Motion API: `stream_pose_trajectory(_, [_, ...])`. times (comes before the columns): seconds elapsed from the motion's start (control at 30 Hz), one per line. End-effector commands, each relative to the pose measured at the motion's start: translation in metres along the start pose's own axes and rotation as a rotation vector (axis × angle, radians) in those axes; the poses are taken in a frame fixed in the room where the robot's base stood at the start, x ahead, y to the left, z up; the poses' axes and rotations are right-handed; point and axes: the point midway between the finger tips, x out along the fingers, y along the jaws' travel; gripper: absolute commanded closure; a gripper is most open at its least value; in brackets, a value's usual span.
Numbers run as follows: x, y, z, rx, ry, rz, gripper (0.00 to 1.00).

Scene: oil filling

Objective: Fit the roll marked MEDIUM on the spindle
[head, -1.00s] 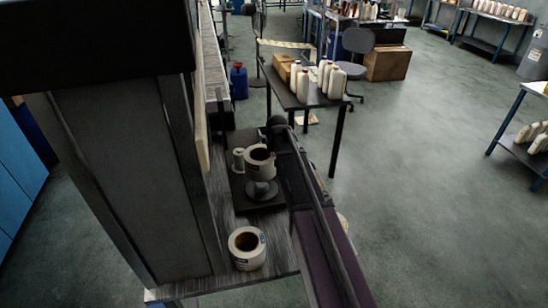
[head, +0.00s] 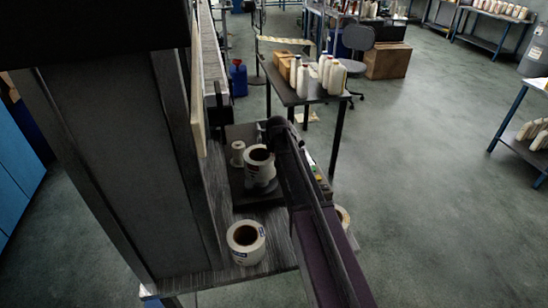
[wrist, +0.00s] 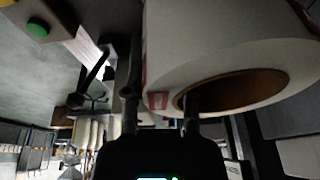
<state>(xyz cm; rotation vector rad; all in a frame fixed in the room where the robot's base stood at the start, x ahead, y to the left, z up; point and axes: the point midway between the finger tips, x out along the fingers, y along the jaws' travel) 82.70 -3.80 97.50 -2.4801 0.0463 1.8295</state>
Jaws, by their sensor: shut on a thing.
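A white label roll (head: 259,168) with a brown core is held over the dark round plate (head: 264,194) of the machine. The plate is mostly covered by the roll, and the spindle is hidden. I cannot tell whether roll and plate touch. In the wrist view, my gripper (wrist: 161,100) is shut on the wall of this roll (wrist: 225,45), with one finger in its core and the other outside. A reddish mark shows on its edge, but no word is readable. A second white roll (head: 246,240) with a blue mark stands on the bench.
Part of another roll (head: 343,216) shows beyond my arm at the bench's right edge. A small pale spool (head: 238,152) stands on the machine behind the held roll. A tall panel borders the bench on the left. A table with white bottles (head: 326,70) is farther back.

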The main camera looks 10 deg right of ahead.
Motion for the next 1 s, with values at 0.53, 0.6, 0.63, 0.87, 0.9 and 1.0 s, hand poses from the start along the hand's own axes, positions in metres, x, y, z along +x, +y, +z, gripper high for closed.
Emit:
stream_pose_trajectory(0.53, [0.034,0.0,0.01,0.0,0.001,-0.001,1.0])
stream_pose_trajectory(0.6, [0.038,0.0,0.012,0.0,0.001,-0.001,1.0])
stream_pose_trajectory(0.63, [0.039,0.0,0.012,0.0,0.001,-0.001,1.0])
stream_pose_trajectory(0.87, [0.049,0.0,0.015,-0.001,0.001,-0.001,1.0])
stream_pose_trajectory(0.9, [0.051,0.001,0.015,-0.001,0.001,-0.001,1.0])
stream_pose_trajectory(1.0, [0.053,0.0,0.016,-0.001,0.001,-0.001,1.0])
